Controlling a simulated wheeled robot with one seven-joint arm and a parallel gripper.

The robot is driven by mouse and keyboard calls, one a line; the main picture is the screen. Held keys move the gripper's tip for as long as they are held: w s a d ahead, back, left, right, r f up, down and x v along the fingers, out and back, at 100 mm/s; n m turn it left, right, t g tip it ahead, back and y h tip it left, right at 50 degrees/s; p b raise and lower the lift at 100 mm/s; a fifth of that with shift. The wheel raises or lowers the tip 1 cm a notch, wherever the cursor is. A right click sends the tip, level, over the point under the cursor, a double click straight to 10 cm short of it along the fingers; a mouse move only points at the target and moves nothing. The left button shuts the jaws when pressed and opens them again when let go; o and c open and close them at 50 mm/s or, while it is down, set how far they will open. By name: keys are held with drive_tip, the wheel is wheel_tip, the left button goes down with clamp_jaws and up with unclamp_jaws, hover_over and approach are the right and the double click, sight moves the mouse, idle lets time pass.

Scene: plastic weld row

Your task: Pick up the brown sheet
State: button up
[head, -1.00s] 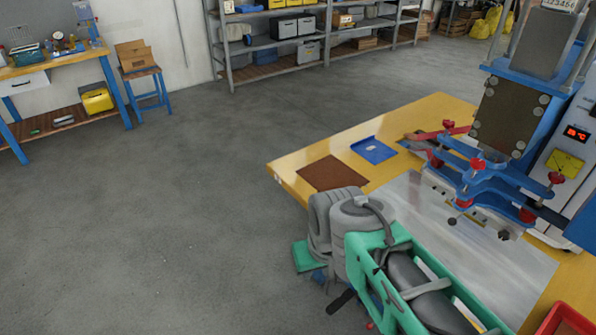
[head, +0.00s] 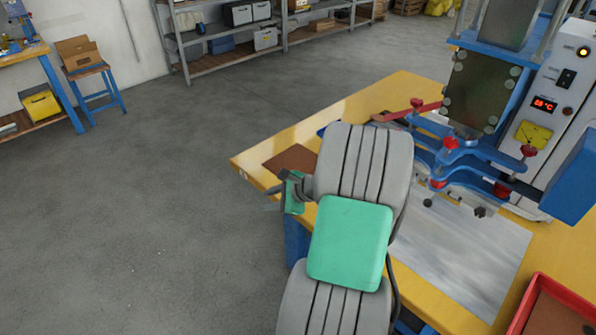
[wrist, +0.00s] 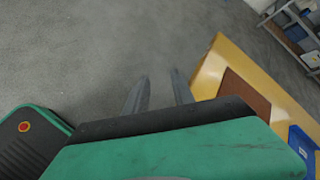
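The brown sheet (head: 290,158) lies flat on the yellow table near its left corner. In the head view my arm covers its right part. It also shows in the wrist view (wrist: 246,97), to the right of my fingers and close to the table edge. My gripper (wrist: 158,92) has its two fingers apart with nothing between them. The fingers point over the grey floor, just outside the table edge, and do not touch the sheet.
A press (head: 480,90) with blue and red clamps stands on the table (head: 385,92) behind a grey metal plate (head: 470,260). A red tray (head: 565,310) is at the lower right.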

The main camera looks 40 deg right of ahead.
drive_tip(key=s+d+m+t, duration=0.1)
drive_tip(key=d+m, duration=0.2)
drive_tip(key=d, duration=0.1)
drive_tip(key=s+d+f+m+t+h, duration=0.1)
drive_tip(key=s+d+m, duration=0.1)
drive_tip(key=d+m, duration=0.1)
drive_tip(key=s+d+f+m+t+h, duration=0.1)
drive_tip(key=d+m+t, duration=0.1)
drive_tip(key=d+m, duration=0.2)
drive_tip(key=shift+s+d+f, duration=0.1)
drive_tip(key=shift+s+d, duration=0.2)
drive_tip(key=shift+d, duration=0.15)
drive_tip(key=shift+w+d+f+m, duration=0.1)
drive_tip(key=shift+w+d+m, duration=0.05)
drive_tip(key=shift+w+m, duration=0.15)
drive_tip(key=x, duration=0.7)
drive_tip(key=shift+d+r+b, duration=0.2)
drive_tip(key=shift+b, duration=0.1)
clamp_jaws()
drive_tip(key=shift+r, duration=0.1)
